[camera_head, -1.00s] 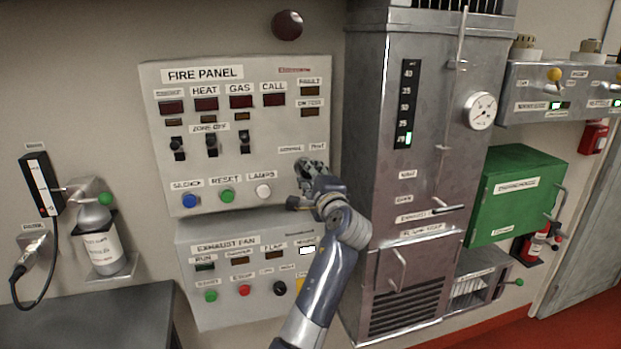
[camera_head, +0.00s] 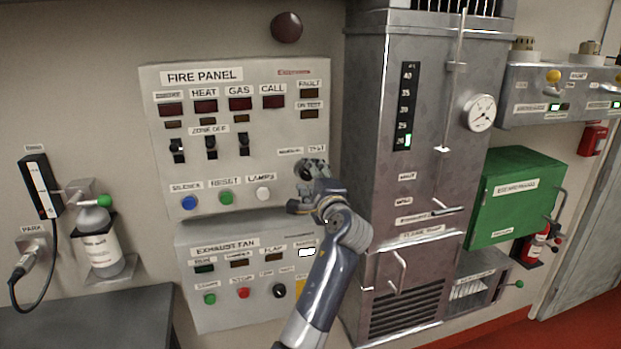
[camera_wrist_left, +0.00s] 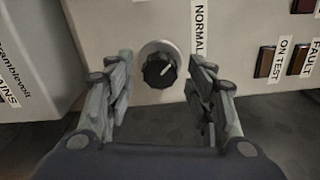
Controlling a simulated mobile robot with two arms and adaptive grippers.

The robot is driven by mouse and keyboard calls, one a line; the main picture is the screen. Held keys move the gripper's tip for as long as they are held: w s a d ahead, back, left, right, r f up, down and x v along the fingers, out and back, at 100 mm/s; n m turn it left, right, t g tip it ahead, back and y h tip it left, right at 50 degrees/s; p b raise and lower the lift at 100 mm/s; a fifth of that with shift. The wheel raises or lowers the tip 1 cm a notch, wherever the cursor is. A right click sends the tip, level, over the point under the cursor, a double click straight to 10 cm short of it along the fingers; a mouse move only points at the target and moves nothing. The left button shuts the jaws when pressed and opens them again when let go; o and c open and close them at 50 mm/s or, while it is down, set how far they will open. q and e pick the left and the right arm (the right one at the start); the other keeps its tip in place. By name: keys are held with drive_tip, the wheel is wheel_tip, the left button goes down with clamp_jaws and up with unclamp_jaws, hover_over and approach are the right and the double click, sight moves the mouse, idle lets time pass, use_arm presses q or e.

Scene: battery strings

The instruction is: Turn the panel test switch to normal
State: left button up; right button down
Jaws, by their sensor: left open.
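The fire panel (camera_head: 235,185) is a grey box on the wall with labels, lamps and switches. Its test switch (camera_wrist_left: 158,68) is a round black knob with a pale pointer line on a light collar, beside the NORMAL label (camera_wrist_left: 199,28). The pointer is slanted between the label side and the panel edge side in the left wrist view. My left gripper (camera_head: 312,172) is at the panel's lower right, in front of the knob and hiding it in the head view. In the left wrist view the gripper (camera_wrist_left: 158,95) is open, its fingers on either side of the knob, apart from it.
Blue, green and white buttons (camera_head: 226,198) sit left of the gripper. The exhaust fan panel (camera_head: 190,262) is below. A tall metal cabinet (camera_head: 370,120) stands close on the right. An ON TEST lamp (camera_wrist_left: 265,61) looks dark.

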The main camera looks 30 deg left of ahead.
use_arm(q)
drive_tip(key=v, duration=1.1)
drive_tip(key=shift+s+d, duration=0.25)
drive_tip(key=shift+d, duration=0.05)
